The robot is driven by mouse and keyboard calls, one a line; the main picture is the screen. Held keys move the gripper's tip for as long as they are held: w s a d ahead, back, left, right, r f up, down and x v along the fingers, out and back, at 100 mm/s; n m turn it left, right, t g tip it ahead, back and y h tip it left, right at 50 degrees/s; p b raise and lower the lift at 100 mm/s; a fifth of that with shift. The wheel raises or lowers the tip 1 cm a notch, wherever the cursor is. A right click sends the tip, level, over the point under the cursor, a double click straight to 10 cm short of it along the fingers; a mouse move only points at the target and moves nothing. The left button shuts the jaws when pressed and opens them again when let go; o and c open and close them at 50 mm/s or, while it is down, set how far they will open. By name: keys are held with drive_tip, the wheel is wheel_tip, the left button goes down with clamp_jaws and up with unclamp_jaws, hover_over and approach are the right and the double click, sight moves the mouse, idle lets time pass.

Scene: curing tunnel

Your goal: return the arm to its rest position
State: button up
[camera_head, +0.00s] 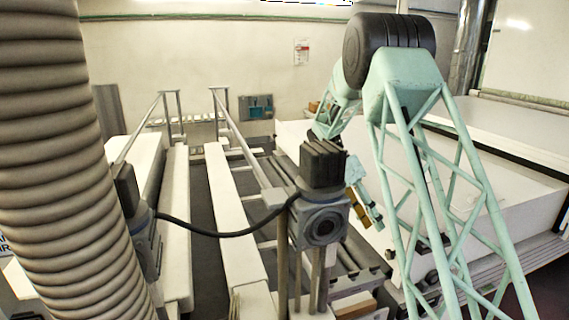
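My mint-green lattice arm rises at the right of the head camera view, bends at a large black joint and reaches down and away from me. My gripper (374,218) seems to be at the far end of the arm, low and small, just right of a grey housing with a black motor. A yellowish part (357,207) shows beside it; I cannot tell whether it belongs to the gripper. The fingers are too small and too covered to read, and I see nothing clearly held.
Grey housings with black motors (322,165) stand close left of the arm, joined by a black cable (222,234). White panels (500,190) lie at right. A ribbed hose (60,150) fills the left. Rails (245,150) run toward the back wall.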

drive_tip(key=s+a+r+n+t+y, duration=0.1)
drive_tip(key=s+a+r+n+t, duration=0.2)
drive_tip(key=s+r, duration=0.9)
drive_tip(key=s+a+r+n+t+y, duration=0.1)
drive_tip(key=s+a+r+n+y, duration=0.2)
drive_tip(key=s+r, duration=0.85)
drive_tip(key=s+a+r+n+t, duration=0.1)
drive_tip(key=s+a+r+n, duration=0.15)
drive_tip(key=s, duration=0.45)
drive_tip(key=s+a+r+n+t, duration=0.1)
drive_tip(key=s+a+r, duration=0.1)
drive_tip(key=s+r, duration=0.3)
drive_tip(key=shift+s+a+f+n+t+y, duration=0.45)
drive_tip(key=shift+s+a+f+n+t, duration=0.7)
drive_tip(key=shift+s, duration=3.7)
drive_tip(key=shift+s+a+f+n+t+y, duration=0.55)
drive_tip(key=shift+s+a+f+n, duration=0.55)
drive_tip(key=shift+s, duration=3.75)
wheel_tip(320, 180, down, 14)
drive_tip(key=w+g+b, duration=0.1)
drive_tip(key=w+b, duration=0.1)
drive_tip(key=b, duration=0.9)
drive_tip(key=shift+w+a+r, duration=0.2)
drive_tip(key=shift+r, duration=0.15)
